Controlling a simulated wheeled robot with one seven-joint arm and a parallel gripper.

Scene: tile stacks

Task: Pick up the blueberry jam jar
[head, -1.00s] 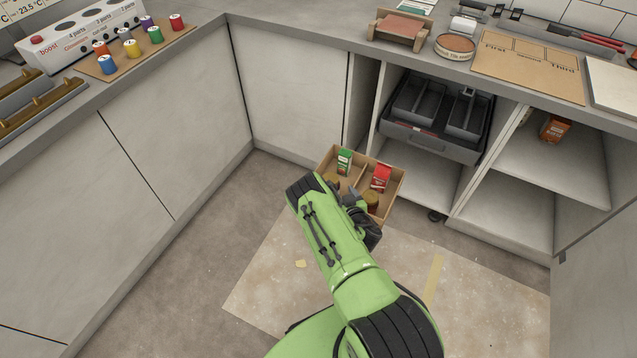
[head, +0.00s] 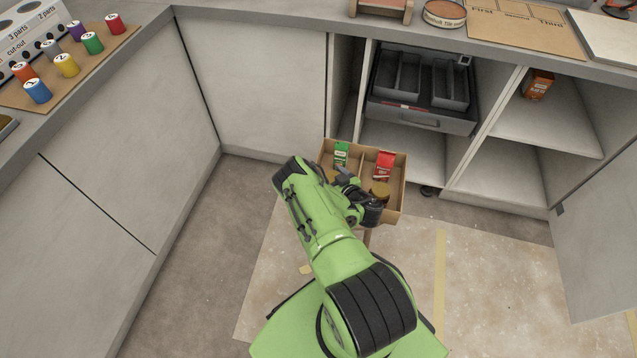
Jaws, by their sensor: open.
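An open cardboard box (head: 398,197) with a divider stands in front of the cabinets. A round gold-brown lid of what looks like a jar (head: 380,189) shows in its right compartment, near the front. Another gold-brown patch (head: 331,175), perhaps a second lid, shows on the left, partly hidden by my arm. No label is readable, so I cannot tell which one is the blueberry jam. My gripper (head: 343,175) is open over the box, near the divider and left of the right-hand lid. I see nothing held in it.
A green carton (head: 341,155) and a red carton (head: 385,165) stand in the back of the box. Behind it is an open cabinet with a grey drawer unit (head: 422,115). An orange carton (head: 538,84) sits on a shelf. The floor to the right is clear.

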